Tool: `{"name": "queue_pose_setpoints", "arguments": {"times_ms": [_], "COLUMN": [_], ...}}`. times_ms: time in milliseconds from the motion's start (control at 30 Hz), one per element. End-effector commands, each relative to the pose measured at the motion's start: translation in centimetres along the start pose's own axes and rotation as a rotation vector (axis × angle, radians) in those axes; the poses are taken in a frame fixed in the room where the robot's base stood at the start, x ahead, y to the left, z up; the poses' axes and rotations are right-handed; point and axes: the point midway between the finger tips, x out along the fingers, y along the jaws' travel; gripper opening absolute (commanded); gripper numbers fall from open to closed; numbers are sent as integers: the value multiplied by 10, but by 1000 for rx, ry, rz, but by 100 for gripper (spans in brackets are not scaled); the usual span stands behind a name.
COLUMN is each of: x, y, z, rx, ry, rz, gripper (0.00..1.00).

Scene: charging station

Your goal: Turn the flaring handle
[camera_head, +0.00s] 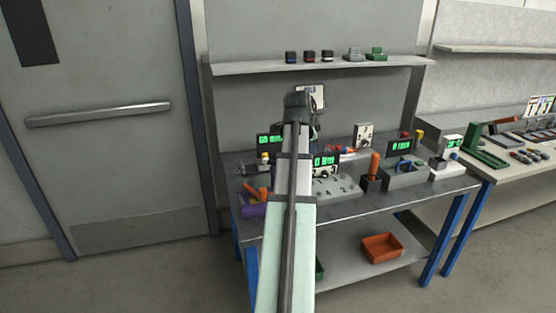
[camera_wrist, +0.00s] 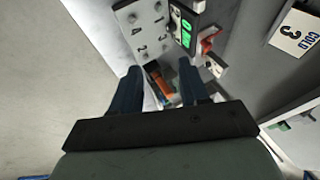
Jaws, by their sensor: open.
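An orange upright handle (camera_head: 374,164) stands in a dark block on the bench, right of the numbered plate. An orange piece (camera_wrist: 161,86) shows between my fingers in the wrist view, probably this same handle. Another orange handle (camera_head: 262,193) lies tilted on a purple base at the bench's left front. I cannot tell for sure which one is the flaring handle. My gripper (camera_wrist: 160,70) is open, with its two dark fingers apart and nothing visibly held. In the head view my own arm hides my fingers and part of the bench.
The numbered plate (camera_wrist: 142,28) and its green display (camera_wrist: 186,31) lie close to my fingers. A grey-green fixture (camera_head: 404,176) stands right of the orange handle. A shelf (camera_head: 250,68) with small blocks crosses above the bench. An orange bin (camera_head: 382,248) sits below.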

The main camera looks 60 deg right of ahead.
Motion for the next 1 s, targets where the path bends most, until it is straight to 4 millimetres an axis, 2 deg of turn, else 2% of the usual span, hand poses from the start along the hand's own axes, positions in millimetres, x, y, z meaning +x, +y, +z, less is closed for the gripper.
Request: {"name": "queue_pose_setpoints", "arguments": {"times_ms": [33, 133, 367, 567, 700, 1000], "x": [4, 10, 14, 14, 10, -2], "y": [-8, -19, -35, -53, -65, -74], "z": [-10, -22, -26, -18, -7, 15], "rx": [10, -24, -208, -457, -700, -1238], "ry": [-18, -72, -187, -301, -390, -533], "rz": [6, 18, 18, -16, -72, -257], "gripper": [45, 45, 45, 45, 45, 45]}}
